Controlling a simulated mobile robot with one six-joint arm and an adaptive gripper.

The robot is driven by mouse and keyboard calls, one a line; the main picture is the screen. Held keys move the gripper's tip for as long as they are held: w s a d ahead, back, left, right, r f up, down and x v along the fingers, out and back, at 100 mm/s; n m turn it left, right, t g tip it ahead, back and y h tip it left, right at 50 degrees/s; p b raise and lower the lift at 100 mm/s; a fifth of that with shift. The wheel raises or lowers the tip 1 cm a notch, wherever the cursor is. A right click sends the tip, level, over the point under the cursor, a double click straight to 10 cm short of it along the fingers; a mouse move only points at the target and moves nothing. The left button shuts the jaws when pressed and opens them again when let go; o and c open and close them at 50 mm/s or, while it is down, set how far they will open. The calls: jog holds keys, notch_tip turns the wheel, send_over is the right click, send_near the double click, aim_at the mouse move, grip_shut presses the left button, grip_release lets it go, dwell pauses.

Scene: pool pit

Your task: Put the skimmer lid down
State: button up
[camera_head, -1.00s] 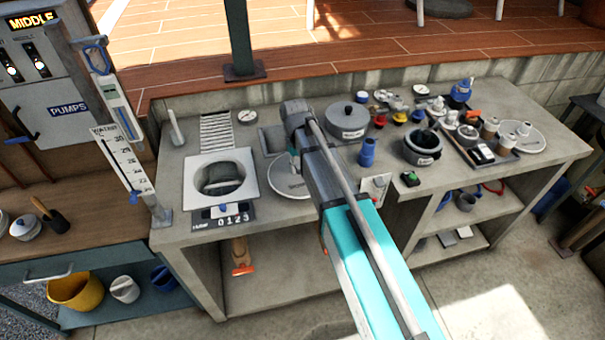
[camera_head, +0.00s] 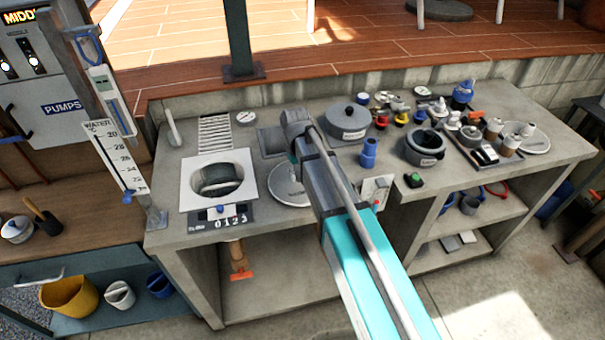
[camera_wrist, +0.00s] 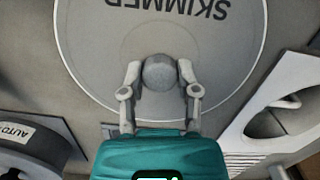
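The skimmer lid (camera_head: 287,192) is a round grey-white disc just right of the square skimmer opening (camera_head: 190,181). It lies flat at or just above the counter; I cannot tell for sure whether it touches. In the wrist view the lid (camera_wrist: 215,55) fills the upper middle, with upside-down SKIMMER lettering and a round grey knob (camera_wrist: 159,73). My gripper (camera_wrist: 159,76) has one finger on each side of the knob and looks shut on it. In the head view my arm hides the lid's right part and the fingers.
A dark lidded pot (camera_head: 347,123), a blue cup (camera_head: 369,153) and an open grey pot (camera_head: 424,147) stand to the right on the concrete counter (camera_head: 330,227). The skimmer opening's white frame (camera_wrist: 290,112) is close to the lid's edge in the wrist view.

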jog(key=o, duration=0.4)
jog(key=shift+r, duration=0.15)
notch_tip(320, 180, up, 12)
jog(key=w+p, duration=0.1)
jog(key=p, duration=1.1)
jog(key=shift+w+a, duration=0.15)
jog(key=shift+a, duration=0.2)
jog(key=shift+d, duration=0.15)
dwell(0.4)
jog(key=s+d+m, duration=0.2)
jog(key=s+d, duration=0.5)
jog(key=d, duration=0.3)
jog(key=s+d+m+t, duration=0.1)
jog(key=s+d+m, duration=0.2)
jog(key=s+d, duration=0.5)
jog(key=d, duration=0.3)
jog(key=shift+y, duration=0.3)
jog(key=shift+s, duration=0.1)
